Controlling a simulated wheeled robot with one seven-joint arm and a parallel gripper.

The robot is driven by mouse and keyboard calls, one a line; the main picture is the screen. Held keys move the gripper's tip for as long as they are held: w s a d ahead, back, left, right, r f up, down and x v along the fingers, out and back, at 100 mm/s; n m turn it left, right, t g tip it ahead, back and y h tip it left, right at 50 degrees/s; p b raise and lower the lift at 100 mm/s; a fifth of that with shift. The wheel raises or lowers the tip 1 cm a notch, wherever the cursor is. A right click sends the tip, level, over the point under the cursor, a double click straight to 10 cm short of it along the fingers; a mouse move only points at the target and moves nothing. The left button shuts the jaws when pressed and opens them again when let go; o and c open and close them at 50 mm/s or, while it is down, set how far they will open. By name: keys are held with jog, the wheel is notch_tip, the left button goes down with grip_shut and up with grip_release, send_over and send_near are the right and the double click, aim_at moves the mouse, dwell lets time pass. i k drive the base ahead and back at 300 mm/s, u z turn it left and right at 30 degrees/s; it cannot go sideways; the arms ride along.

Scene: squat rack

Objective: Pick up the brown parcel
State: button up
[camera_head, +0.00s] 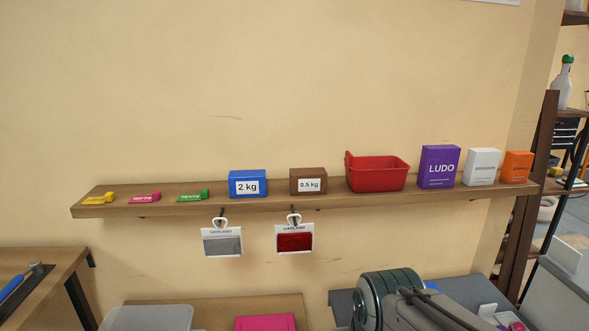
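The brown parcel (308,181) is a small box with a white "0.5 kg" label on its front. It sits upright on the wooden wall shelf (130,208), between a blue "2 kg" parcel (248,183) on its left and a red bin (377,175) on its right. There is a gap on both sides of it. Part of my arm shows at the bottom right of the head view, below the shelf. I cannot make out my gripper's fingers in this view.
Purple LUDO, white and orange boxes (516,166) stand at the shelf's right end; yellow, pink and green small items (194,195) lie at its left. Two GARLAND packs (294,239) hang below. A dark upright rack (531,190) stands right. A clear tub (148,317) is below.

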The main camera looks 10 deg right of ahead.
aim_at(303, 182)
jog(key=i, duration=1.05)
jog(key=z, duration=0.05)
